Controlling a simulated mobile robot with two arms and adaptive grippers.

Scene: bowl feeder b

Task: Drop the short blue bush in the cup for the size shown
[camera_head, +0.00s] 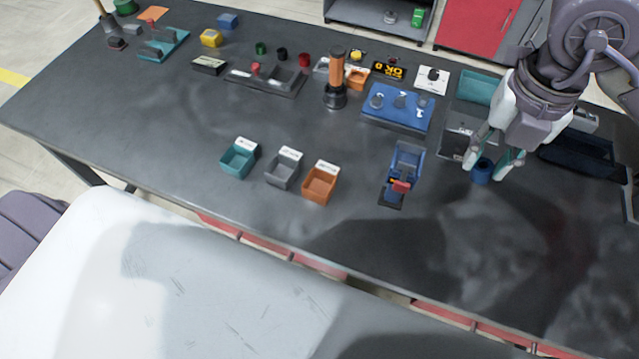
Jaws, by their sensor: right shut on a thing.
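A short blue bush (482,173) is between the fingertips of my right gripper (486,168), at the right of the table. The gripper is shut on it, pointing down; I cannot tell whether the bush touches the table. Three small open cups with white labels stand in a row near the middle: a teal cup (237,161), a grey cup (281,172) and an orange cup (319,185). Their labels are too small to read. A blue fixture (407,156) with a red part stands between the cups and the gripper. My left gripper is not in view.
Behind the blue fixture lies a blue board (412,117) with several round posts. An orange-and-black upright tool (336,78) stands left of it. Teal (482,84) and dark bins (575,158) flank the right arm. The front table strip is clear.

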